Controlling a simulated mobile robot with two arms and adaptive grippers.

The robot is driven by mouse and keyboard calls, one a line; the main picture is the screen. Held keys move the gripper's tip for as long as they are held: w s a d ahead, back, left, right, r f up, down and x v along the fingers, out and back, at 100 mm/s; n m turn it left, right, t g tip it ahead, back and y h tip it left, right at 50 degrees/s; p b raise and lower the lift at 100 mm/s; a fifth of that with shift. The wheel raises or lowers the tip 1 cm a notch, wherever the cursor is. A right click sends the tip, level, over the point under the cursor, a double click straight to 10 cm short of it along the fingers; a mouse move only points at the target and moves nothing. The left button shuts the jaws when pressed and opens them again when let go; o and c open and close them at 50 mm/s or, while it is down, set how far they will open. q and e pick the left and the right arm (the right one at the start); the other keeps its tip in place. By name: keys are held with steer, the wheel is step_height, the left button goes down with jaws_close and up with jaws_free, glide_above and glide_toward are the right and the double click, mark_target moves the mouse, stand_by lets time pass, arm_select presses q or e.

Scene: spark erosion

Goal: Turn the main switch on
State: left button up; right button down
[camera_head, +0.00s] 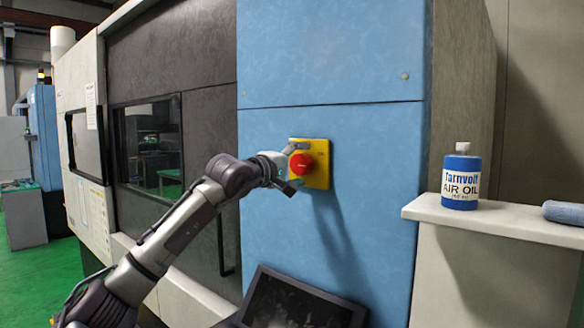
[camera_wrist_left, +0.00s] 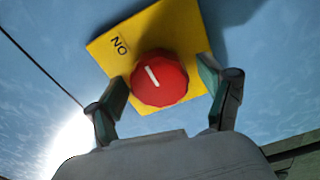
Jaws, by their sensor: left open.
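The main switch is a red knob (camera_head: 301,164) on a yellow plate (camera_head: 320,179), fixed to the blue panel of the machine. In the left wrist view the red knob (camera_wrist_left: 158,78) carries a white line, tilted toward the upper left, and the yellow plate (camera_wrist_left: 182,28) bears the word "ON". My left gripper (camera_head: 292,167) is at the knob, coming from the left. In the left wrist view its open fingers (camera_wrist_left: 160,98) stand on either side of the knob; whether they touch it I cannot tell. My right gripper is not in view.
A blue and white air oil bottle (camera_head: 461,178) stands on a pale ledge (camera_head: 490,217) to the right, with a rolled blue cloth (camera_head: 564,212) beside it. A dark screen (camera_head: 300,302) is below the switch. Machine doors and a window (camera_head: 148,148) are at left.

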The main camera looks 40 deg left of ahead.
arm_select(q)
steer(key=s, duration=1.1)
steer(key=shift+s+a, duration=0.35)
steer(key=shift+a, duration=0.05)
